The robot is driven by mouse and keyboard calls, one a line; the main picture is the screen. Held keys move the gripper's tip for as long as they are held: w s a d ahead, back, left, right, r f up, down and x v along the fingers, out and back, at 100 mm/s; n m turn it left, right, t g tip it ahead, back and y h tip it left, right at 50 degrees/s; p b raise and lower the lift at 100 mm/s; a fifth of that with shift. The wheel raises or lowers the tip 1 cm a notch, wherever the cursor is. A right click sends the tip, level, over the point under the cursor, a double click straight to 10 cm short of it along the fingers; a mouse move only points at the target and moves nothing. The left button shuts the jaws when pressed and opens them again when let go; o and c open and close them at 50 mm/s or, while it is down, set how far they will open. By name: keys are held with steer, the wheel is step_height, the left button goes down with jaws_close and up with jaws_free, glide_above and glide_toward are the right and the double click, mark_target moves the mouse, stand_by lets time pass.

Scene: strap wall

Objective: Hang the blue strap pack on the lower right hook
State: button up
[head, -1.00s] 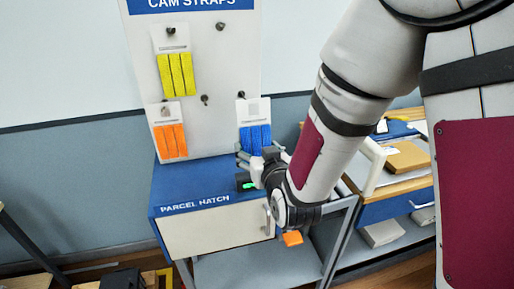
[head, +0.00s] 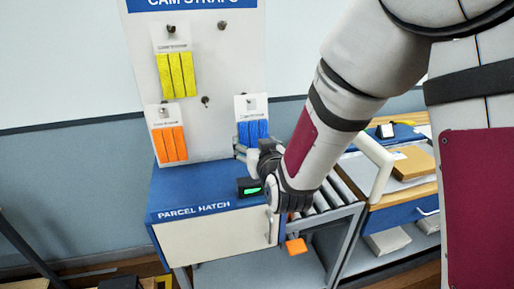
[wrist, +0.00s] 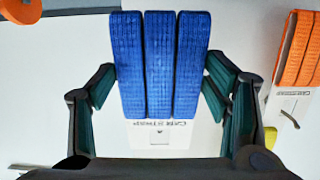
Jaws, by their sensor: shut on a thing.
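The blue strap pack (head: 252,132) is several blue webbing bands under a white card (head: 243,102), upright in front of the lower right of the white panel. My gripper (head: 243,151) is shut on it from below. In the wrist view the blue bands (wrist: 160,62) fill the upper middle between my fingers (wrist: 160,98); the card (wrist: 145,138) shows upside down below them. The lower right hook cannot be made out; the card covers that part of the panel. I cannot tell whether the card's hole is around it.
A yellow pack (head: 177,75) and an orange pack (head: 169,145) hang on the left hooks. Bare hooks show at the upper right (head: 222,26) and the lower middle (head: 205,101). The blue parcel hatch (head: 190,190) stands below. A cluttered bench (head: 405,178) is at right.

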steer(key=shift+r+b+x, duration=0.2)
steer(key=shift+b+x, duration=0.3)
steer(key=shift+x, duration=0.95)
steer(key=shift+w+a+f+b, duration=0.2)
steer(key=shift+w+f+b, duration=0.25)
steer(key=shift+w, duration=0.2)
steer(key=o, duration=1.3)
steer(key=shift+c, duration=0.2)
